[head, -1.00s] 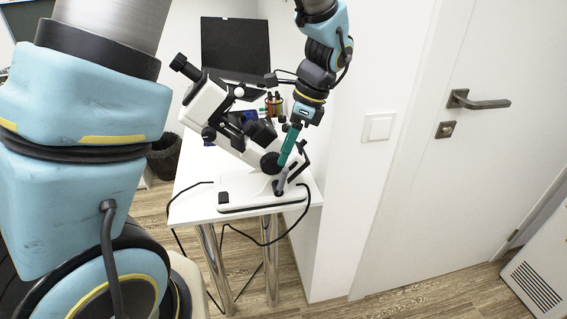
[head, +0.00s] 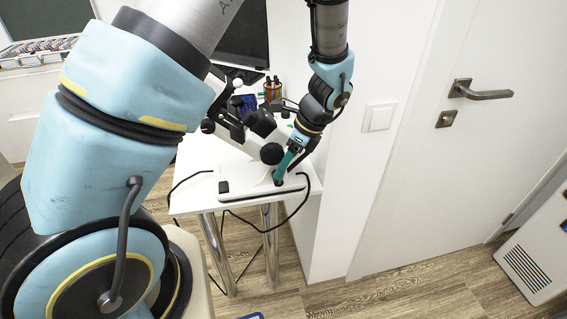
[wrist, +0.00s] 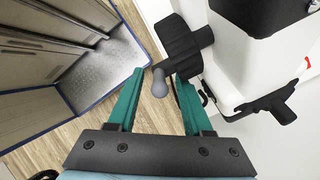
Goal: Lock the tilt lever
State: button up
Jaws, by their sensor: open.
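The white microscope (head: 243,177) stands on the table, partly hidden by my arm in the head view. Its white body (wrist: 236,75) fills the right of the wrist view, with a dark round knob (wrist: 176,42) on its side. A short grey lever with a rounded end (wrist: 159,88), apparently the tilt lever, sticks out below this knob. My gripper (wrist: 160,75) is open, with one teal finger on each side of the lever's end. I cannot tell whether either finger touches it. In the head view my gripper (head: 285,168) reaches down beside the microscope's near right side, and the lever cannot be made out.
The white table (head: 200,203) has little free room around the microscope. A black cable (head: 297,205) loops over its front edge. A pen holder (head: 272,90) and a dark screen (head: 243,40) are behind. A wall with a switch (head: 379,117) and a door (head: 455,170) stand right.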

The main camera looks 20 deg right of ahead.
jog(key=shift+a+f, duration=0.1)
jog(key=shift+f, duration=0.1)
grip_shut()
dwell(0.3)
dwell(1.1)
